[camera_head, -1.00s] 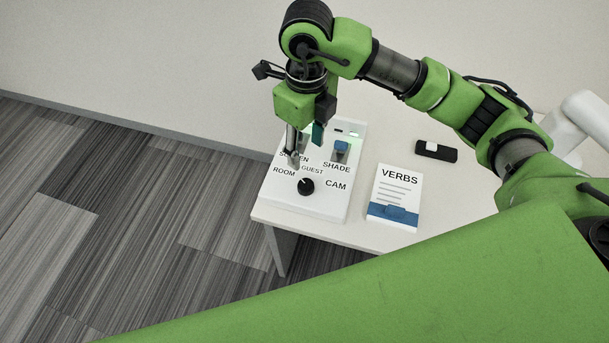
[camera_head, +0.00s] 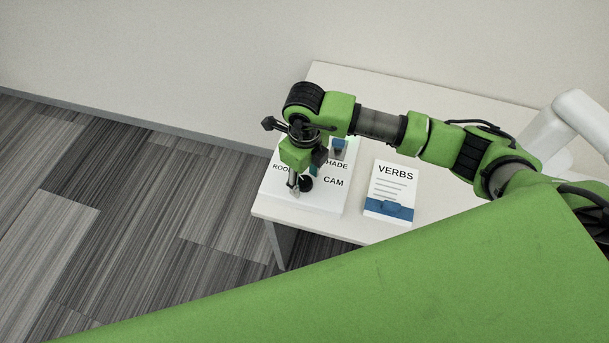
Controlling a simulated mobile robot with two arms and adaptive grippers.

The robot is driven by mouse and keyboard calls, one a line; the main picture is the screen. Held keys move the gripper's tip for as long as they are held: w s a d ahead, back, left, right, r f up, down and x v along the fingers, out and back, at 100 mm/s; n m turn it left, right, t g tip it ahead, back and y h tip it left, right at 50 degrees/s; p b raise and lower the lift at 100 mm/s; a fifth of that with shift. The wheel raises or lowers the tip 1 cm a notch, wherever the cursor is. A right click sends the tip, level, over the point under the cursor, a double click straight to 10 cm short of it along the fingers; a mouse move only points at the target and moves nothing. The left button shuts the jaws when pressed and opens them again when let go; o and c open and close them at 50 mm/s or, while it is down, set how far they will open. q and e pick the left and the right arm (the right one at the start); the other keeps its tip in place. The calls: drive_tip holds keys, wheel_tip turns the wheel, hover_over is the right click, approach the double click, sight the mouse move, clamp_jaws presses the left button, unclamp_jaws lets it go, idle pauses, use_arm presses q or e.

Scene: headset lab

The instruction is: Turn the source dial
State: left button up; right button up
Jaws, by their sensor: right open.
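The source dial (camera_head: 307,184) is a small round black knob on the near part of a white control panel (camera_head: 332,202). My right gripper (camera_head: 302,182) is open, pointing down close over the dial. One metal finger shows at the dial's left side; I cannot tell whether it touches. The gripper partly covers the dial and the panel's labels; CAM and parts of ROOM and SHADE are readable. A blue switch (camera_head: 338,145) sits farther back on the panel. My left gripper is not in view.
The panel stands at the left end of a white table (camera_head: 360,228). A card marked VERBS (camera_head: 393,180) lies to its right. A white jointed object (camera_head: 575,125) stands at the far right. The wall rises behind the table; striped carpet is open on the left.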

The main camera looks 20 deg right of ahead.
drive_tip(key=shift+c, duration=0.3)
drive_tip(key=c, duration=1)
